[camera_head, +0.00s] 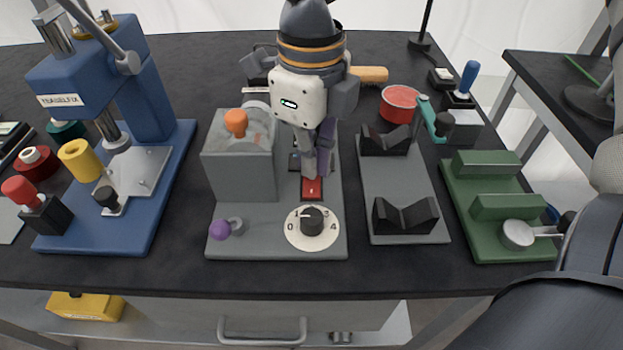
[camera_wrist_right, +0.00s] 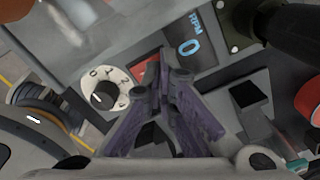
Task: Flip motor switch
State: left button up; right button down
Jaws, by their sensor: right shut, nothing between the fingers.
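The motor switch (camera_head: 312,188) is a red rocker on the grey machine's base plate (camera_head: 275,246), just behind the round dial (camera_head: 312,222) marked with numbers. My right gripper (camera_head: 318,172) is shut and empty, pointing down, its fingertips at the back edge of the red switch. I cannot tell whether they touch it. In the right wrist view, the purple-grey fingers (camera_wrist_right: 168,75) meet in front of the switch (camera_wrist_right: 147,73) and partly hide it. The dial (camera_wrist_right: 103,90) shows beside them, and a display reading RPM 0 (camera_wrist_right: 188,45) is beyond. My left gripper is not in view.
The grey block with an orange knob (camera_head: 236,122) stands left of my gripper. A purple-tipped lever (camera_head: 222,229) is at the front left of the plate. A grey fixture with black V-blocks (camera_head: 405,216) stands close on the right. A blue press (camera_head: 155,85) is at the left.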

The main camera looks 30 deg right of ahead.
jog(key=shift+f, duration=0.55)
jog(key=shift+r, duration=3.55)
